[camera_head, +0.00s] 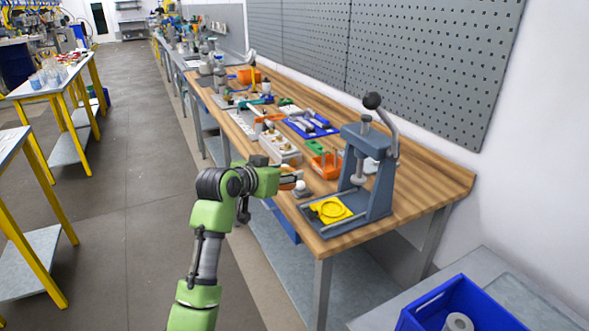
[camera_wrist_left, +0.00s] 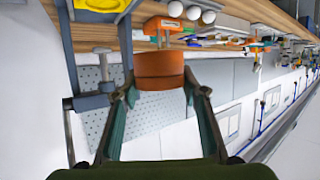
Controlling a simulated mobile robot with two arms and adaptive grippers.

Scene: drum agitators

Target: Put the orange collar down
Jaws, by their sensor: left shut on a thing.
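The orange collar (camera_wrist_left: 160,72) is a short, plain orange-brown cylinder in the left wrist view. My left gripper (camera_wrist_left: 160,92) is shut on it, one finger on each side. In the head view my left gripper (camera_head: 292,179) is at the front edge of the workbench (camera_head: 420,192), left of the grey press. The collar is small there and mostly hidden by the gripper. My right gripper is in neither view.
An orange bin (camera_head: 327,166), a blue tray (camera_head: 322,131) and several small parts crowd the bench behind the gripper. Some bare wood shows right of the press.

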